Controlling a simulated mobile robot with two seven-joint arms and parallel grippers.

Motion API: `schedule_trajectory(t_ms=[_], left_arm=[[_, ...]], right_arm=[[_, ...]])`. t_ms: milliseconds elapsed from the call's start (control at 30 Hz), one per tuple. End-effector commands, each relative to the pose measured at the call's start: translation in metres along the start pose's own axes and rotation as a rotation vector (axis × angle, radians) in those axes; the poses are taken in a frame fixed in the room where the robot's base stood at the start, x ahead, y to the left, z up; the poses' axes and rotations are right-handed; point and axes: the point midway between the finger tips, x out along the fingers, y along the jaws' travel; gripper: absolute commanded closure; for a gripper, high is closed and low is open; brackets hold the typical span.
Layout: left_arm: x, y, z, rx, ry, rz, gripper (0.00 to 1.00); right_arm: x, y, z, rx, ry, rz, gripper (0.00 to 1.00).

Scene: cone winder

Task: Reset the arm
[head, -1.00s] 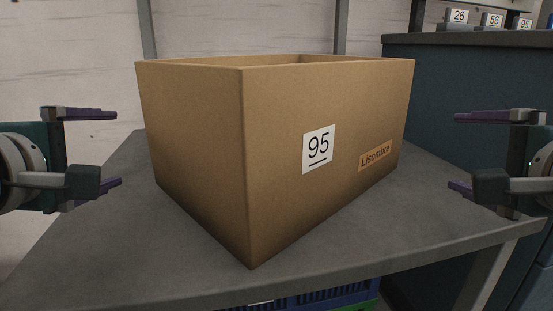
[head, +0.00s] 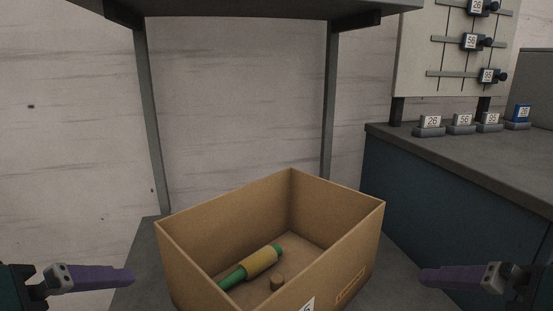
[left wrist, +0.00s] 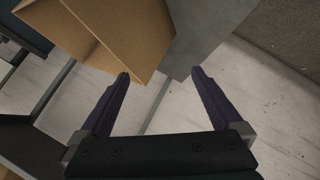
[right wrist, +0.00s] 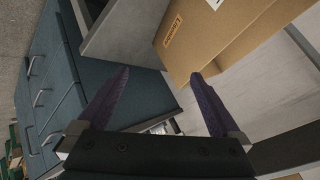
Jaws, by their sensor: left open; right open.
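My left gripper (head: 132,275) is at the left of the head view, beside the cardboard box and apart from it. In the left wrist view its purple fingers (left wrist: 160,76) are spread with nothing between them. My right gripper (head: 424,278) is at the right of the head view, on the other side of the box and apart from it. In the right wrist view its fingers (right wrist: 160,74) are spread and empty. The open box (head: 335,240) stands on the grey table (head: 388,290).
A dark cabinet (head: 440,190) stands at the right, with several numbered blocks (head: 431,122) on its top. A white board (head: 420,50) with numbered sliders rises behind it. A dark shelf (head: 250,8) on grey posts is above the table.

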Motion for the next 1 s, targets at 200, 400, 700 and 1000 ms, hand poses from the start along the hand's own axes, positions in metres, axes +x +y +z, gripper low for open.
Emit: schedule_trajectory(t_ms=[200,400,700,1000], left_arm=[[-0.108,0.029,-0.008,0.312,-0.168,-0.106,0.00],[-0.201,0.047,-0.008,0.586,-0.342,-0.168,0.00],[-0.324,0.092,-0.044,0.810,-0.502,-0.192,0.00],[-0.411,0.158,-0.115,0.805,-0.499,-0.192,0.00]], right_arm=[[-0.108,-0.030,-0.008,-0.311,-0.168,0.106,0.00],[-0.201,-0.047,-0.008,-0.586,-0.342,0.167,0.00],[-0.324,-0.092,-0.044,-0.810,-0.503,0.192,0.00],[-0.411,-0.158,-0.115,-0.805,-0.500,0.192,0.00]])
